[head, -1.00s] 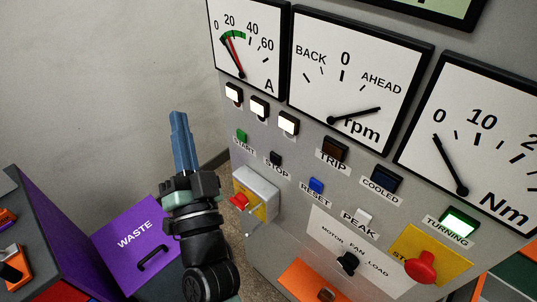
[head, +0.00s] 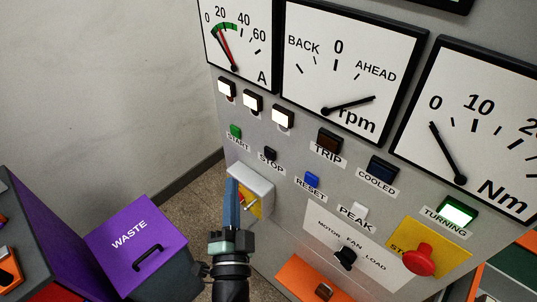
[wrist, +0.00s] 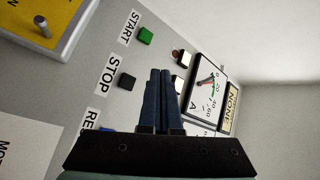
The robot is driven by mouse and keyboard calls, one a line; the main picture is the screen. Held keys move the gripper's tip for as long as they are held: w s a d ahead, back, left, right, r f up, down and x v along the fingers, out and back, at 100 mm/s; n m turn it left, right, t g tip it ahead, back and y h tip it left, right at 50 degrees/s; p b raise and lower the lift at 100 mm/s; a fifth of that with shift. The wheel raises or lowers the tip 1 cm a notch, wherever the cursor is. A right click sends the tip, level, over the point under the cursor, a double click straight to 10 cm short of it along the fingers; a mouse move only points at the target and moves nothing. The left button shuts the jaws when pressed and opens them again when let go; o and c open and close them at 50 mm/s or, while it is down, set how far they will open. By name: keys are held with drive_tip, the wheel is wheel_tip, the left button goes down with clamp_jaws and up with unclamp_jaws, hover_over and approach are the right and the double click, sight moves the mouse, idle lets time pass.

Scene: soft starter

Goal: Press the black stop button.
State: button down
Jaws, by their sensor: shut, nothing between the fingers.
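The black stop button (head: 270,154) is a small square button on the grey panel, above its STOP label. It sits between the green start button (head: 235,131) and the blue reset button (head: 312,180). In the wrist view the stop button (wrist: 127,81) shows left of my fingertips, uncovered. My gripper (head: 231,182) is shut with nothing in it. It points up in front of the panel's lower left, below and left of the stop button in the head view. My blue fingers also show in the wrist view (wrist: 162,72), apart from the button.
A yellow-faced switch box (head: 252,190) juts from the panel, partly behind my fingers. A red mushroom button (head: 420,259) projects at lower right, with a black selector knob (head: 345,256) left of it. A purple waste bin (head: 135,247) stands at left.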

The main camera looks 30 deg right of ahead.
sight(264, 149)
drive_tip(key=w+d+b, duration=0.2)
drive_tip(key=d+b, duration=0.1)
drive_tip(key=d, duration=0.4)
drive_tip(key=shift+w+d+b, duration=0.25)
drive_tip(key=shift+w+b, duration=0.1)
drive_tip(key=shift+d, duration=0.15)
idle(1.6)
drive_tip(key=shift+w+d, duration=0.15)
drive_tip(key=shift+d, duration=0.1)
drive_tip(key=shift+w+d+b, duration=0.15)
drive_tip(key=shift+d+b, duration=0.25)
drive_tip(key=shift+b, duration=0.05)
idle(0.7)
idle(0.3)
drive_tip(key=shift+s+a+p, duration=0.35)
drive_tip(key=shift+a+p, duration=0.2)
drive_tip(key=shift+a, duration=0.25)
drive_tip(key=shift+s+a+p, duration=0.3)
drive_tip(key=shift+a+p, duration=0.2)
drive_tip(key=shift+a, duration=0.3)
drive_tip(key=shift+s+a+p, duration=0.25)
drive_tip(key=shift+a+p, duration=0.3)
drive_tip(key=shift+a, duration=0.2)
drive_tip(key=shift+s+a+p, duration=0.3)
drive_tip(key=shift+a+p, duration=0.2)
drive_tip(key=shift+a, duration=0.3)
